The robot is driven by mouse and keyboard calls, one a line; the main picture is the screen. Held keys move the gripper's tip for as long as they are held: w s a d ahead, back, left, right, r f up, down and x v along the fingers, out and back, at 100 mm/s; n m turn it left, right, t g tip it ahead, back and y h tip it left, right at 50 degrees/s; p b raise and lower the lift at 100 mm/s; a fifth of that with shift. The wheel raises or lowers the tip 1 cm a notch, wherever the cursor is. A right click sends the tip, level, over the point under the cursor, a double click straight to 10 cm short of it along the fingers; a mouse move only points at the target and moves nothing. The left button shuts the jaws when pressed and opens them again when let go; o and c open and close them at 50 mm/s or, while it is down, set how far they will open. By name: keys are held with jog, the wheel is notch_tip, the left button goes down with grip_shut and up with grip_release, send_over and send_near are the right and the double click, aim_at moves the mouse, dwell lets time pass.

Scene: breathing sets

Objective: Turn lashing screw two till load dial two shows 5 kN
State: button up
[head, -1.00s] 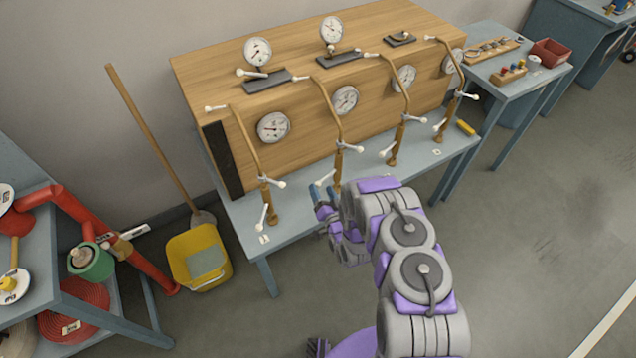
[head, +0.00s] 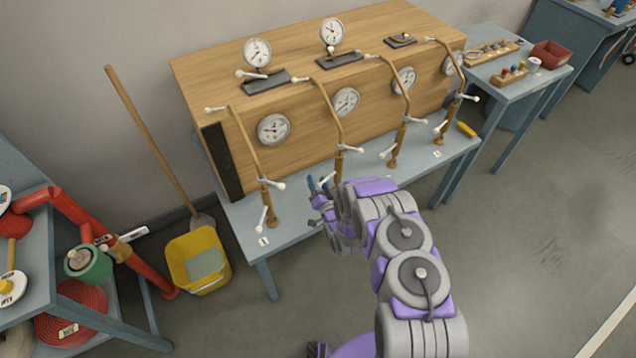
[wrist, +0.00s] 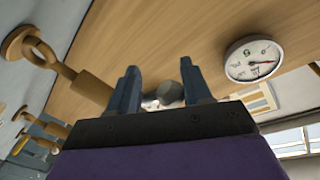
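The second lashing screw from the left (head: 338,168) is a brown upright fitting with white-ended cross handles, in front of the wooden box. Its lower part is hidden behind my gripper (head: 321,186). In the wrist view my gripper (wrist: 160,91) has its two blue-grey fingers apart, with the rounded grey end of a bar (wrist: 170,93) between them. I cannot tell whether they touch it. The second front dial (head: 346,102) is white and round, too small to read.
Similar screws stand at the left (head: 266,205) and right (head: 396,145) along the blue-grey bench (head: 315,212). The wooden box (head: 225,75) stands close behind. A yellow bucket (head: 198,260) is on the floor left of the bench. Open floor lies to the right.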

grip_shut()
